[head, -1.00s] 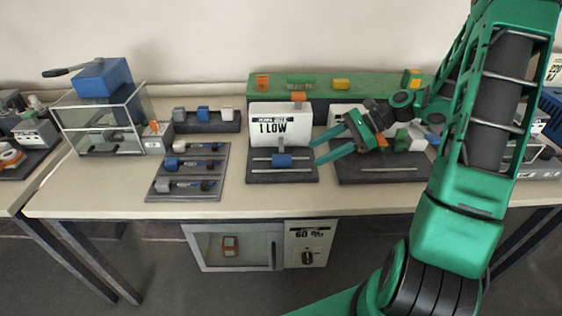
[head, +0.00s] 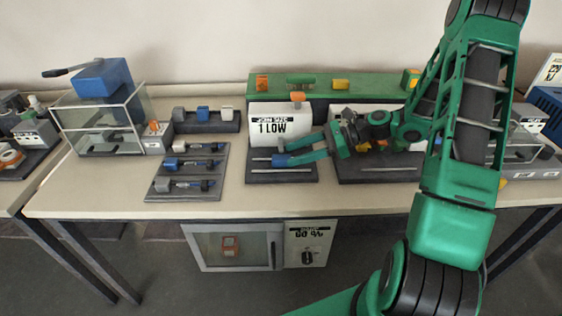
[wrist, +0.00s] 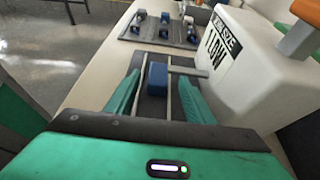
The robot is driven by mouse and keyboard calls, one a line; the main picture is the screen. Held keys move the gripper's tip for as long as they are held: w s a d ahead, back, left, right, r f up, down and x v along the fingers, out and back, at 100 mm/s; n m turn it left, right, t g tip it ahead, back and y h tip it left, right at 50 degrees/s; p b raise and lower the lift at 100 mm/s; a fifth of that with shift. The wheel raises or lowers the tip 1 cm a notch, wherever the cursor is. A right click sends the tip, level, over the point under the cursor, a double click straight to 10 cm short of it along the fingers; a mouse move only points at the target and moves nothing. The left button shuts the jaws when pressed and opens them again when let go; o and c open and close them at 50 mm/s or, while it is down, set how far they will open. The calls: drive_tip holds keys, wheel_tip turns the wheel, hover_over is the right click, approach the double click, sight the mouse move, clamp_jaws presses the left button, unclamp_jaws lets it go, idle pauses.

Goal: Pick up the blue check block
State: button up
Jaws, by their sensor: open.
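A blue block (head: 279,160) sits on the dark base plate (head: 262,178) in front of the white 1 LOW machine (head: 268,112). In the head view my gripper (head: 286,155) reaches in from the right, its fingertips at the block and partly covering it. In the wrist view the blue block (wrist: 157,76) lies between the two green fingers of my open gripper (wrist: 160,82), near their tips, with a gap visible on the left side. Contact on the right side is hard to tell.
The machine's white body (wrist: 250,75) stands close on the right in the wrist view, with an orange handle (wrist: 297,38). Thin metal rails (wrist: 168,98) run along the plate. A rack (head: 158,197) of small parts lies to the left, with clear table between.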

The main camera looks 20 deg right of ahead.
sight(285, 157)
drive_tip(key=shift+x, duration=1.65)
clamp_jaws()
drive_tip(key=shift+r, duration=0.1)
